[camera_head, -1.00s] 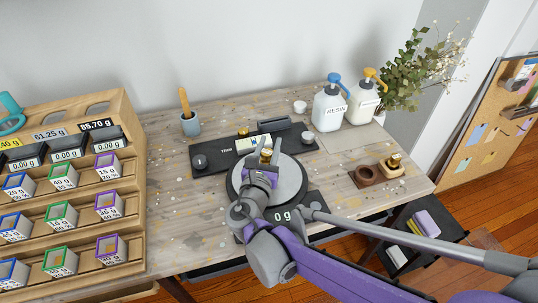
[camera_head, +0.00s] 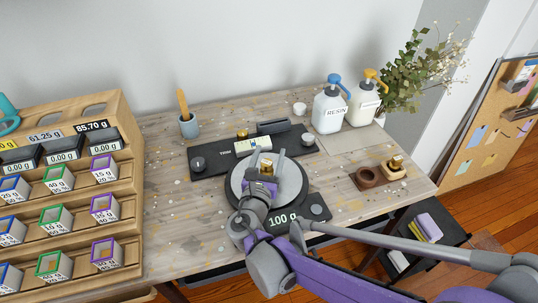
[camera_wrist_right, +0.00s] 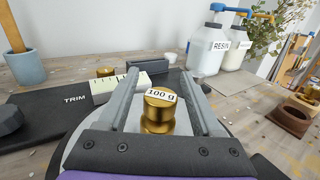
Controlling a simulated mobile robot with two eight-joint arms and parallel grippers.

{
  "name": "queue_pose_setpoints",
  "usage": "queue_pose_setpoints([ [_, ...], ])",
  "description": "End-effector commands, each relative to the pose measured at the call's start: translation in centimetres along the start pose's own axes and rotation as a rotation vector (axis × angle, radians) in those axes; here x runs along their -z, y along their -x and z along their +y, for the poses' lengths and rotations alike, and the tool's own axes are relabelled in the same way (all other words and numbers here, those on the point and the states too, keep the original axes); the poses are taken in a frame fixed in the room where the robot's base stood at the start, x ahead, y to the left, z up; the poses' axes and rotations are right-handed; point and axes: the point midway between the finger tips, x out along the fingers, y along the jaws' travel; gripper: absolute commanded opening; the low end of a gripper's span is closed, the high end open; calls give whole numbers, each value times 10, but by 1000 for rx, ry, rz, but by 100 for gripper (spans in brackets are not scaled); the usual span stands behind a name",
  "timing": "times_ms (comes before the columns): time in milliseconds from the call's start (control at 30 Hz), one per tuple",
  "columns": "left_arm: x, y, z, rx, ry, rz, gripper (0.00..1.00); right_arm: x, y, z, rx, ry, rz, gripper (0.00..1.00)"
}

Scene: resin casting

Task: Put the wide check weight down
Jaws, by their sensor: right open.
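A brass check weight (camera_wrist_right: 158,112) with a 100 g label stands upright on the round grey plate (camera_head: 292,187) of the scale. In the head view its top (camera_head: 266,162) shows just beyond my right gripper (camera_head: 264,168). The scale's display (camera_head: 283,220) reads 100 g. In the right wrist view my right gripper (camera_wrist_right: 157,82) is open, with one finger on each side of the weight and gaps between. The weight's base is partly hidden by the gripper body. My left gripper is out of view.
A TRIM panel (camera_head: 212,163) with a small brass piece lies behind the plate. Resin bottles (camera_head: 329,112) stand behind; a wooden rack (camera_head: 122,140) is at left.

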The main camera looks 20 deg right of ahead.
Motion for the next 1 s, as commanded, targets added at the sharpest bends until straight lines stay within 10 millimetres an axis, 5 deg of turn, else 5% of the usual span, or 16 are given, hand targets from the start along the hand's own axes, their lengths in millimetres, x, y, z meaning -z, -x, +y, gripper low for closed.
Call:
queue_pose_setpoints([
  [167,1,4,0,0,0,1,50,-4,7,1,-3,-1,0,66],
  [700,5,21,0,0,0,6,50,-4,109,1,-3,-2,0,66],
  [1000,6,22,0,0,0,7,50,-3,121,0,0,0,0,66],
])
